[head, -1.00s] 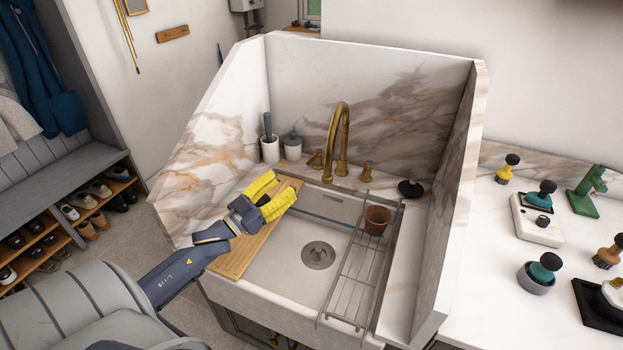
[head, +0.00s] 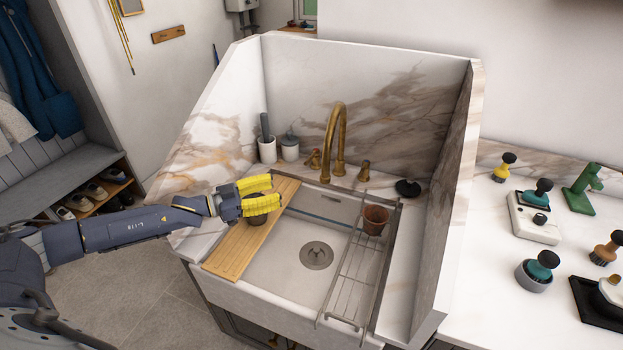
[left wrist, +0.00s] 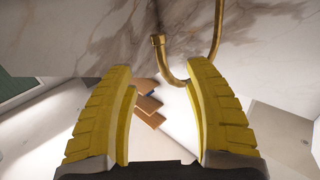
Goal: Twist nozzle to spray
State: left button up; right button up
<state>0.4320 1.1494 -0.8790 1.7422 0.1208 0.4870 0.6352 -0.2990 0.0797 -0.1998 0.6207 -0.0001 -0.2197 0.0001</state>
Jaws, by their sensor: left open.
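The brass faucet (head: 340,135) stands upright at the back of the sink, its spout arching over and down. It also shows in the left wrist view (left wrist: 218,40), where the open spout end (left wrist: 158,41) appears just beyond and between my fingers. My left gripper (head: 277,196) is open, its yellow fingers above the wooden board, left of the faucet and apart from it. In the left wrist view the fingers (left wrist: 157,78) are spread with nothing held between them. My right gripper is in neither current view.
The wooden board (head: 232,262) spans the sink's left side. A wire rack (head: 352,290) with a terracotta pot (head: 375,220) spans the right. Marble splash walls (head: 466,170) enclose the sink. The middle of the basin is open.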

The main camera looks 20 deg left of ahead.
aim_at(325, 179)
pick_arm(q)
jog(key=shift+n, duration=0.4)
jog(key=x, duration=1.6)
jog(key=shift+d+f, duration=0.1)
jog(key=shift+d, duration=0.25)
grip_shut()
